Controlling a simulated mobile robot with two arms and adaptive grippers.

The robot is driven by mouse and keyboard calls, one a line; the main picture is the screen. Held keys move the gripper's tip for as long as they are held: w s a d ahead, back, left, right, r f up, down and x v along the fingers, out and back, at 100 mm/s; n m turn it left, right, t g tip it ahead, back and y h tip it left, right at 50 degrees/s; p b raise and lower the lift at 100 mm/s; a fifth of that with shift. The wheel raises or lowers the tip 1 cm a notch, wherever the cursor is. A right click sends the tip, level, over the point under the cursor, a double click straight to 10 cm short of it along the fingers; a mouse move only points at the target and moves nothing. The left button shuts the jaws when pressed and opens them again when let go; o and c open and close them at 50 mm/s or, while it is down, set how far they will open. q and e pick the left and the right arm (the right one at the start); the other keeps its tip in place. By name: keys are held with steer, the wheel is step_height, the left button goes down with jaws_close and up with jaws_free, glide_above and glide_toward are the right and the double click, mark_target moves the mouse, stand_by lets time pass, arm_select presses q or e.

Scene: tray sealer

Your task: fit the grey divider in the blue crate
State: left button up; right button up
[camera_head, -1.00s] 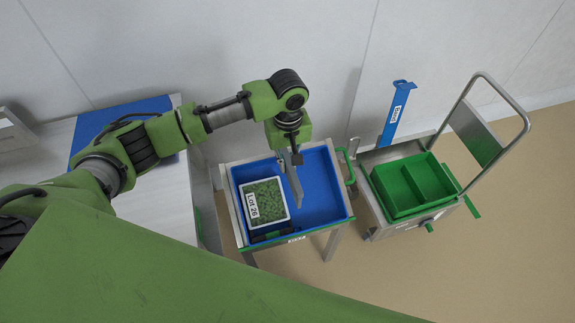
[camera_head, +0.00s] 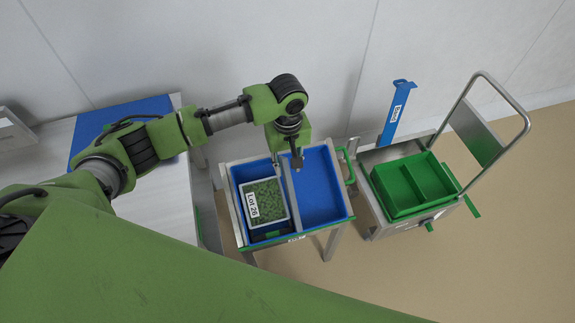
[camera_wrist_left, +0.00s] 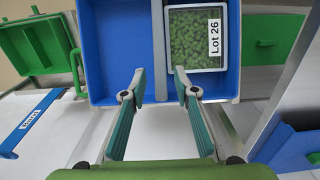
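The blue crate (camera_head: 322,200) sits on a metal stand. The grey divider (camera_head: 288,195) stands down inside it, running from the back wall to the front wall and splitting it in two. In the left wrist view the divider (camera_wrist_left: 158,50) runs straight ahead between my fingertips, touching neither. My left gripper (camera_head: 297,163) is over the back part of the crate; in the left wrist view it (camera_wrist_left: 159,95) is wide open and empty. The white tray labelled "Lot 26" (camera_head: 280,222), filled with green pieces, lies in the left compartment. The right compartment is empty. My right gripper is not in view.
A green two-part crate (camera_head: 398,201) rests on a metal cart with a tall handle (camera_head: 523,110) to the right. A blue upright plate (camera_head: 395,122) with a label stands behind it. A table with a blue mat (camera_head: 85,140) is at the left. The wall is close behind.

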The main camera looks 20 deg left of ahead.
arm_select(q)
step_height(320, 180, up, 12)
steer(key=shift+f, duration=0.15)
steer(key=shift+s+f, duration=0.1)
stand_by(0.6)
